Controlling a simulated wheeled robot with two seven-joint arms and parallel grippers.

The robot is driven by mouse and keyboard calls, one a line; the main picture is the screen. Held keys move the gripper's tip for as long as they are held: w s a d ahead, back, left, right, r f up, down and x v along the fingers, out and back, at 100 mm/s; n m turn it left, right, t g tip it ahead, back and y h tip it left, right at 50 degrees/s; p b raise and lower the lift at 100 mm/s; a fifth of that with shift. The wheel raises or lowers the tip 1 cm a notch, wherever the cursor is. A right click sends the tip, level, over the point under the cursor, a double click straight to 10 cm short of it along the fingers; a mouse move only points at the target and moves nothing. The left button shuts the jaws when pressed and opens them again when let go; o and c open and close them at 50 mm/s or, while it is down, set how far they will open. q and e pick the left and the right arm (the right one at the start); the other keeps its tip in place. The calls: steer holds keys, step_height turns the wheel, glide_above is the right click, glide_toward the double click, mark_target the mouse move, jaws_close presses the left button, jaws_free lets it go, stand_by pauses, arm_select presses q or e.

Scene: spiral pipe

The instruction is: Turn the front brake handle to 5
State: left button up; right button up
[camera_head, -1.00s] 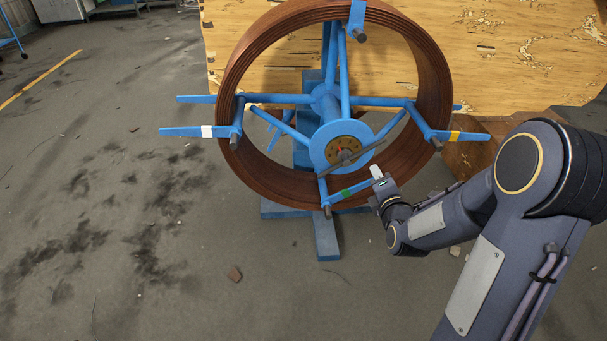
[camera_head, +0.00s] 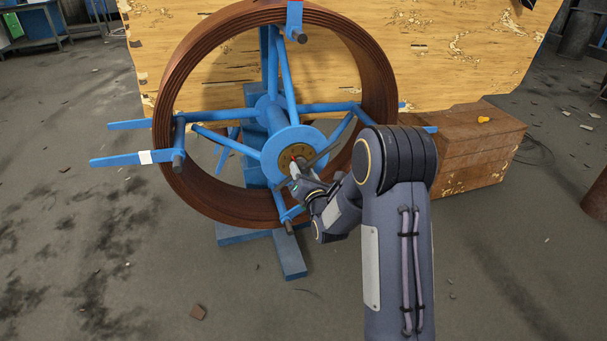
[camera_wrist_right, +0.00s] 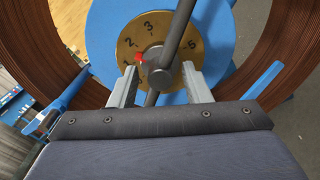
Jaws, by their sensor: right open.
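The front brake handle (camera_head: 318,157) is a dark bar across the hub of the blue spool. Behind it is a brass dial (camera_head: 285,160), which shows numbers in the right wrist view (camera_wrist_right: 128,44). There a red pointer (camera_wrist_right: 141,58) sits by the 1 and 2; the 5 is at the dial's right. The handle (camera_wrist_right: 178,35) runs diagonally from upper right to lower left. My right gripper (camera_head: 297,172) is at the hub. In the right wrist view its open fingers (camera_wrist_right: 160,80) stand either side of the handle's centre; contact is unclear. My left gripper is out of view.
The copper-brown coil (camera_head: 174,92) surrounds the hub on a blue stand (camera_head: 290,256). Blue arms (camera_head: 130,158) stick out at the left. A wooden panel (camera_head: 440,60) stands behind, with a brown box (camera_head: 470,150) at the right. The floor in front is mostly clear.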

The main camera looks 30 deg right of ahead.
jaws_close()
stand_by(0.4)
